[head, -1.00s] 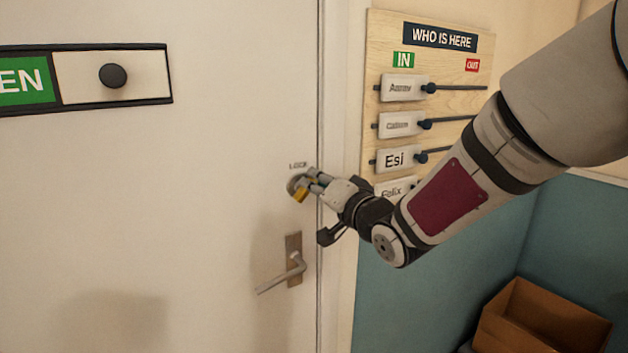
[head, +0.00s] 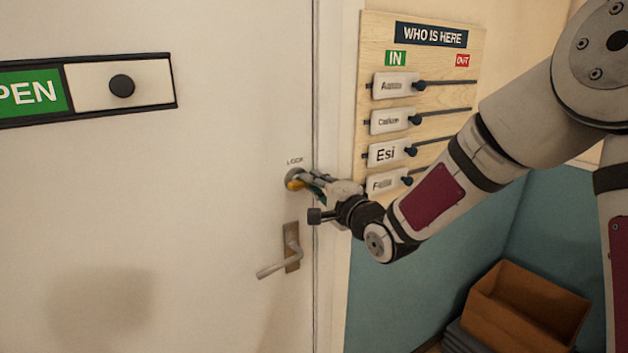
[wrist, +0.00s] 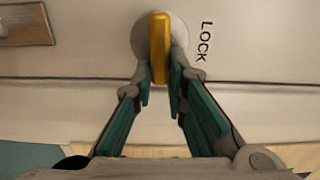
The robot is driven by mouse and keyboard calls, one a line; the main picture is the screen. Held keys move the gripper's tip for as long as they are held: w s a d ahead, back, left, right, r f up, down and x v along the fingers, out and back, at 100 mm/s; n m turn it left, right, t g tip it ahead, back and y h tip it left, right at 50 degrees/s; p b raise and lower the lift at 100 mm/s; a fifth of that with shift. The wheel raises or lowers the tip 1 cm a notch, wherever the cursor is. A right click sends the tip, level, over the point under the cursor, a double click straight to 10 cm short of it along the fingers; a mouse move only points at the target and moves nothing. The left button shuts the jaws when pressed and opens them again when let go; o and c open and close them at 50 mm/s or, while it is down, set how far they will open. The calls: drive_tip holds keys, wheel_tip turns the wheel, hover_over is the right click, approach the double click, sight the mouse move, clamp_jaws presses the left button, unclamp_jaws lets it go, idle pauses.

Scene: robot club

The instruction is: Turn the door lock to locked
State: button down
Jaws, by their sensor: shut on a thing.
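The door lock (head: 294,181) is a round grey plate with a yellow turn-piece under a small "LOCK" label, on the white door (head: 225,220). My gripper (head: 308,186) reaches it from the right. In the wrist view, my gripper's (wrist: 162,72) two green-lined fingers are shut on the yellow turn-piece (wrist: 160,32), one on each side. The turn-piece's long side runs up and down in the wrist view, with the label (wrist: 206,41) to the right. In the head view it lies roughly level, and the fingers partly hide it.
A door handle (head: 291,248) sits just below the lock. A sliding open sign (head: 120,88) is at the upper left. A "WHO IS HERE" board (head: 440,65) with name sliders hangs to the right, close to my arm. A cardboard box (head: 525,310) stands at the lower right.

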drive_tip(key=shift+f, duration=0.1)
idle(0.5)
drive_tip(key=c, duration=1.6)
unclamp_jaws()
drive_tip(key=v, duration=1.2)
